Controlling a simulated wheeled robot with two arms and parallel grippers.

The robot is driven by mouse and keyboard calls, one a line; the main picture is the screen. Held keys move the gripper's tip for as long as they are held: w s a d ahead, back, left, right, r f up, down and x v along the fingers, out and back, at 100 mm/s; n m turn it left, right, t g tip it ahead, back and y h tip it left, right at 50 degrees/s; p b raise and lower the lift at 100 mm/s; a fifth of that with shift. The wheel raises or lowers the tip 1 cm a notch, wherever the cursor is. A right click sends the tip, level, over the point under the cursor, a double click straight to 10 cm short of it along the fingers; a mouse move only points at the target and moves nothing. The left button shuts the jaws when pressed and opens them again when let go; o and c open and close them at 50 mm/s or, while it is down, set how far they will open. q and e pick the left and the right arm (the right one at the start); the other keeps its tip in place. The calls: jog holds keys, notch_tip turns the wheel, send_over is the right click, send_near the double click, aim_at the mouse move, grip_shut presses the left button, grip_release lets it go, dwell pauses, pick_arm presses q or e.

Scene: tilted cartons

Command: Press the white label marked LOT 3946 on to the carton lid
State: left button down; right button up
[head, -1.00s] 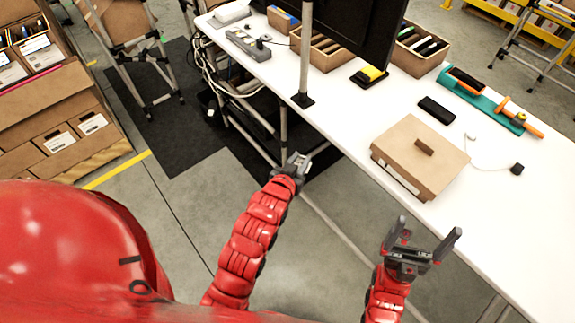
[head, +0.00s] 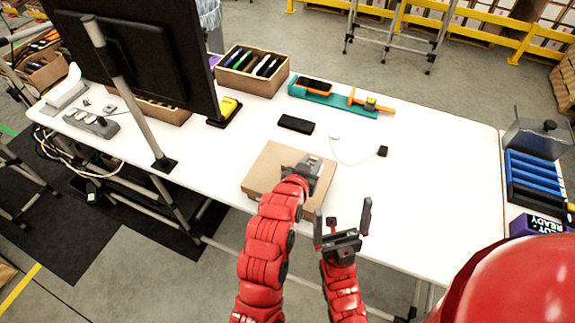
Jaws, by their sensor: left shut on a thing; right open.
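The brown carton (head: 263,172) sits on the white table near its front edge, lid shut. My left gripper (head: 314,163) is over the right part of the lid and hides it there. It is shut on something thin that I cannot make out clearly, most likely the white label. No LOT 3946 print can be read. I cannot tell whether the gripper touches the lid. The small knob seen earlier on the lid is hidden. My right gripper (head: 342,222) is open and empty, lower and to the right, near the table's front edge.
The table (head: 430,190) is clear to the right of the carton. Behind it lie a black device (head: 296,124), a teal tray (head: 335,101) and a small black block (head: 382,151) on a cord. A monitor (head: 140,55) on a pole stands left. Blue-topped bins (head: 535,172) are at right.

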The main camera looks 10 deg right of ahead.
pick_arm(q)
jog(key=shift+w+d+r, duration=0.15)
jog(key=shift+d, duration=0.4)
jog(key=shift+s+a+f, duration=0.2)
jog(key=shift+f, duration=0.1)
jog(key=shift+f+b, duration=1.3)
jog(key=shift+f, duration=1.6)
jog(key=shift+f, duration=0.3)
jog(key=c, duration=0.6)
grip_release()
jog(key=shift+o, duration=0.2)
